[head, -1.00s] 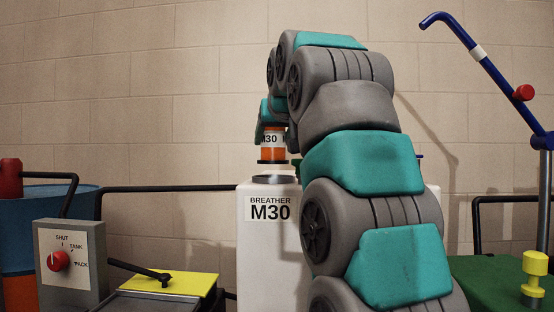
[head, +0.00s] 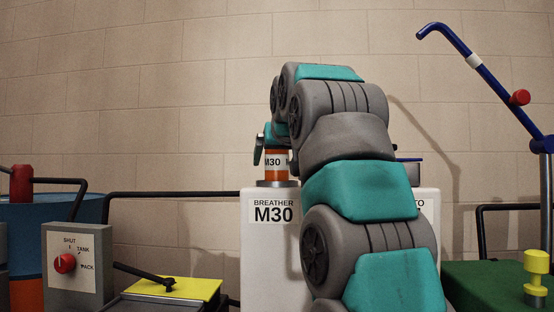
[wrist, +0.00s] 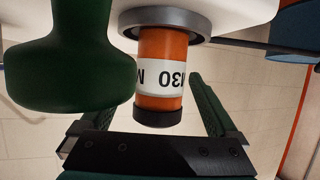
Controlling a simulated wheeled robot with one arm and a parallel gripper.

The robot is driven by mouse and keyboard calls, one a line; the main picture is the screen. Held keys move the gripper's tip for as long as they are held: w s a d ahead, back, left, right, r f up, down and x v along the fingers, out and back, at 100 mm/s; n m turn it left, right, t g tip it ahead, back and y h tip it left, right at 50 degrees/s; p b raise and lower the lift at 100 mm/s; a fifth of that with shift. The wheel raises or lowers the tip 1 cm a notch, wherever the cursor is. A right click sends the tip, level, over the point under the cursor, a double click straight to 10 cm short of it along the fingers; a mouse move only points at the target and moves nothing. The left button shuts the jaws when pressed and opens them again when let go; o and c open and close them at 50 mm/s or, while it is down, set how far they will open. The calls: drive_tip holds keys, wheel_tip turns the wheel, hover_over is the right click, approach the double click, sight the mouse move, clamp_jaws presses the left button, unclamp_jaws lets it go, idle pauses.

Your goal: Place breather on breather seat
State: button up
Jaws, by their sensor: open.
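The breather (head: 273,165) is an orange cylinder with a white M30 label and a dark cap. It stands upright in the grey metal ring of the breather seat (head: 266,184), on top of the white block labelled BREATHER M30. The wrist view shows the breather (wrist: 160,97) inverted, its far end inside the ring (wrist: 188,20). My gripper (wrist: 158,88) is open around the breather, with a clear gap to the right finger. The left finger is mostly hidden behind a dark green rounded shape (wrist: 70,65) that I cannot identify.
A grey switch box (head: 77,262) with a red knob and a yellow-topped box (head: 175,290) stand at left. A blue bent pipe (head: 490,78) rises at right above a green surface (head: 490,285) with a yellow fitting (head: 536,275). Black rails run behind.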

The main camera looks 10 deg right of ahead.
drive_tip(key=shift+s, duration=0.15)
drive_tip(key=v, duration=1.1)
drive_tip(key=shift+s+r, duration=0.25)
drive_tip(key=shift+s, duration=0.05)
drive_tip(key=shift+f, duration=0.15)
